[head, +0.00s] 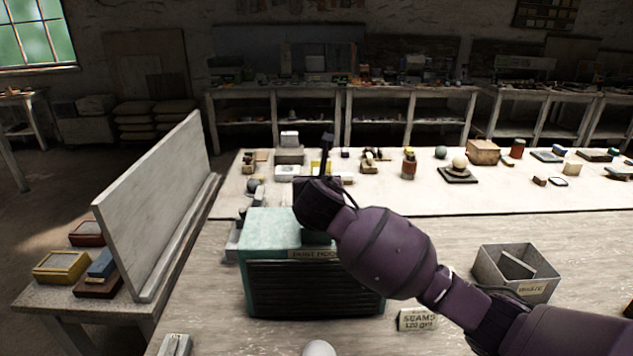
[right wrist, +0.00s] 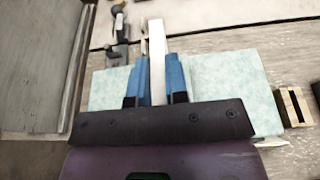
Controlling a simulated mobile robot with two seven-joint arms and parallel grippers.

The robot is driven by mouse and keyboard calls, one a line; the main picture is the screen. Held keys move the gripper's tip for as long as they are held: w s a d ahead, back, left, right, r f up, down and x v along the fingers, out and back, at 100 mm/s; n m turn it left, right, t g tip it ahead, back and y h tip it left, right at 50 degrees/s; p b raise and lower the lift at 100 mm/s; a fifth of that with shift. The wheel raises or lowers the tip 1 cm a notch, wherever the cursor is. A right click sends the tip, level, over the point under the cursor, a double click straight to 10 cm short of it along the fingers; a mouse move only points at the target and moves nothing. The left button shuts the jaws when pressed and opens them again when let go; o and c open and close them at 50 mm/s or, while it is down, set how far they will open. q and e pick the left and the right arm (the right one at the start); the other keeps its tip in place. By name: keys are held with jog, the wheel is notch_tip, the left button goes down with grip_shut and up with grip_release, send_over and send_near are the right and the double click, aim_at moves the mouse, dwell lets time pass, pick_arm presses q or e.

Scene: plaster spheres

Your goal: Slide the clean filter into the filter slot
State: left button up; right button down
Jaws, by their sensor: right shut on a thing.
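My right gripper (right wrist: 156,92) is shut on a thin white slab, apparently the clean filter (right wrist: 157,48), held on edge between its blue fingers in the right wrist view. The teal dust hood (head: 270,228) stands on the bench in the head view, with a dark slatted front. Its pale teal top (right wrist: 232,82) shows beyond the gripper on both sides in the wrist view. My right arm reaches across from the right, with its hand over the hood. It hides part of the hood's top. I cannot make out the filter slot, or whether the filter touches the hood. My left gripper is out of view.
An upright grey board (head: 155,205) stands left of the hood. A waste box (head: 515,272) and a small sign (head: 417,320) are to the right. A white sphere (head: 319,348) is at the front edge. Several small items line the pale rear strip.

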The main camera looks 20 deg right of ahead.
jog(key=shift+f, duration=1.45)
jog(key=c, duration=1.1)
grip_release()
jog(key=shift+o, duration=0.2)
jog(key=shift+r, duration=0.1)
jog(key=shift+r, duration=1.9)
